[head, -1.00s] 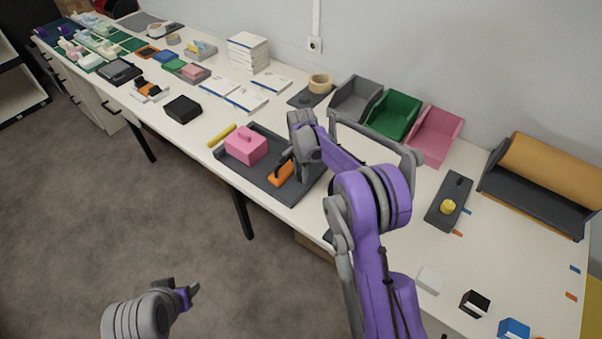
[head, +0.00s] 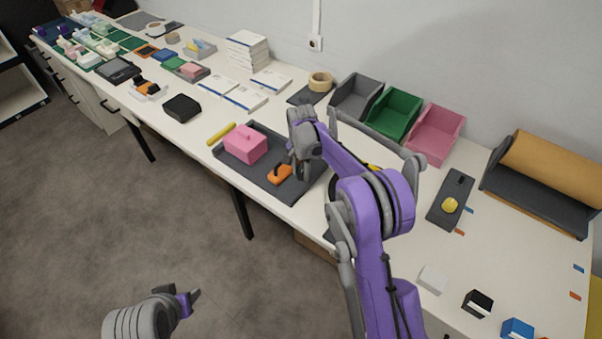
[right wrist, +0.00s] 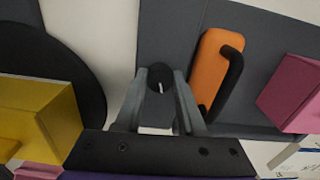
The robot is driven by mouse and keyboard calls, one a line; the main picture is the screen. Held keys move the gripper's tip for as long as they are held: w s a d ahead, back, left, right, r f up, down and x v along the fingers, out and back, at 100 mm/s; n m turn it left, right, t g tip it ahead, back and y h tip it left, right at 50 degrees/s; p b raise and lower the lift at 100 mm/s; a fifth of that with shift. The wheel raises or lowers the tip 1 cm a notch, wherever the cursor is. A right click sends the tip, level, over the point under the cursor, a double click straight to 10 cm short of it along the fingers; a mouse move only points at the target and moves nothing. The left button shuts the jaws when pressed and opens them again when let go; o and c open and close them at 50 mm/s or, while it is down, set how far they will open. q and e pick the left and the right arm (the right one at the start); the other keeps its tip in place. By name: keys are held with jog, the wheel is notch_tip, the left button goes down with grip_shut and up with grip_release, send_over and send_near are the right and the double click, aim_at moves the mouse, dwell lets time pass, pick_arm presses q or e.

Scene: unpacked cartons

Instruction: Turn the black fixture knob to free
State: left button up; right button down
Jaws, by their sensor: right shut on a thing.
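The black fixture knob (right wrist: 160,74) is round with a short white mark. In the right wrist view it sits between the fingertips of my right gripper (right wrist: 159,82), which is shut on it. The white mark runs nearly up and down in that view. In the head view my right gripper (head: 301,170) points down at the right part of the dark grey fixture plate (head: 262,185), and the knob is hidden there. My left gripper (head: 190,299) hangs over the floor, away from the table; its finger gap is unclear.
An orange block with a black handle (head: 281,175) lies close beside the right gripper; it also shows in the right wrist view (right wrist: 208,70). A pink block (head: 245,146) stands on the same plate. A yellow block (right wrist: 40,115) and a black disc (right wrist: 50,60) are on the gripper's other side.

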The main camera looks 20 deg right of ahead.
jog(key=n+b, duration=0.1)
jog(key=n, duration=0.2)
jog(key=shift+f+n, duration=0.1)
jog(key=shift+n, duration=0.3)
jog(key=n+b, duration=0.1)
jog(key=n, duration=0.2)
jog(key=shift+n, duration=0.3)
jog(key=n, duration=0.3)
jog(key=shift+n+b, duration=0.3)
pick_arm(q)
jog(key=shift+s+f, duration=0.25)
jog(key=shift+f, duration=0.45)
jog(key=shift+s+f, duration=0.2)
jog(key=shift+f, duration=0.55)
jog(key=shift+s+f, duration=0.25)
jog(key=shift+f, duration=0.45)
pick_arm(e)
jog(key=shift+n, duration=1.6)
jog(key=c, duration=0.5)
grip_release()
